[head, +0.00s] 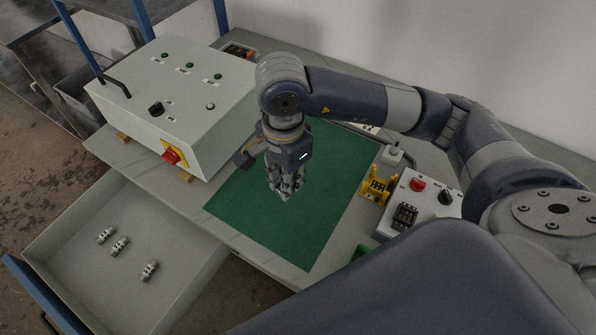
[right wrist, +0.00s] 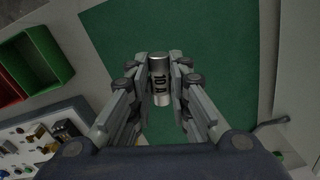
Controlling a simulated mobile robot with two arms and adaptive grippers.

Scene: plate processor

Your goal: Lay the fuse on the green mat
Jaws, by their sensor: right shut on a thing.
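The green mat (head: 318,221) lies flat on the grey bench in the middle of the head view; it also fills much of the right wrist view (right wrist: 208,32). My right gripper (head: 285,192) is over the mat, pointing down. In the right wrist view its fingers (right wrist: 158,80) are shut on a silver cylindrical fuse (right wrist: 158,68) with dark lettering. The mat shows behind the fuse; I cannot tell whether the fuse touches it. In the head view the fuse is hidden by the fingers. My left gripper is not in view.
A large grey control box (head: 190,95) stands left of the mat. An open drawer (head: 180,262) holds several small fuses. A yellow holder (head: 376,186) and a small control panel (head: 425,195) stand to the right. Green (right wrist: 42,55) and red bins lie beside the mat.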

